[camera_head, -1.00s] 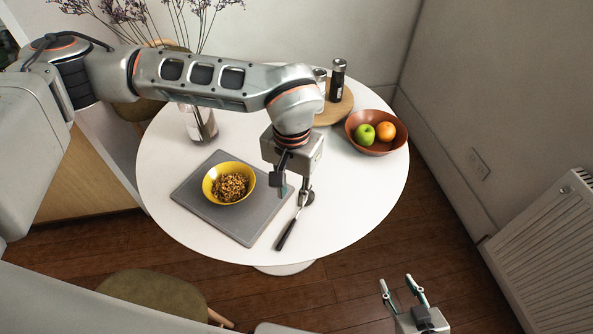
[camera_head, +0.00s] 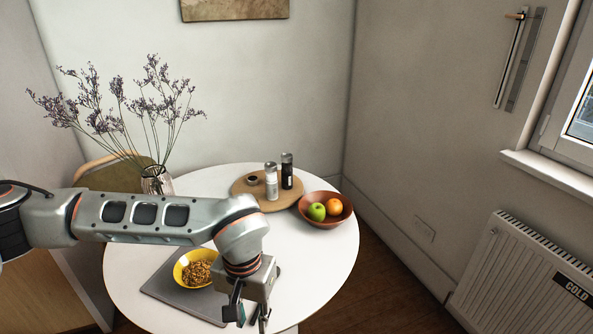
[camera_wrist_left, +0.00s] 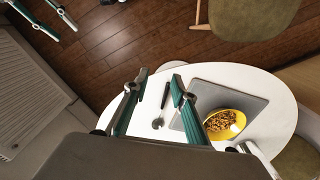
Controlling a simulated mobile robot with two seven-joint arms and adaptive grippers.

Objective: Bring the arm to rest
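My left arm crosses the head view from the left, above the round white table (camera_head: 330,254). My left gripper (camera_head: 246,314) hangs down at the bottom of that view, right of the yellow bowl. In the left wrist view its teal fingers (camera_wrist_left: 153,96) are apart, with nothing held between them. A spoon (camera_wrist_left: 165,96) lies on the table below, seen past the fingers. My right gripper (camera_wrist_left: 47,18) is at the top left of the left wrist view, over the floor, its fingers apart and empty. It is outside the head view.
A yellow bowl of cereal (camera_head: 187,275) sits on a grey mat (camera_head: 160,288). A fruit bowl (camera_head: 342,217), a round wooden board (camera_head: 240,187) with two shakers, and a vase of dried flowers (camera_head: 152,181) stand farther back. A radiator (camera_head: 510,275) is at right.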

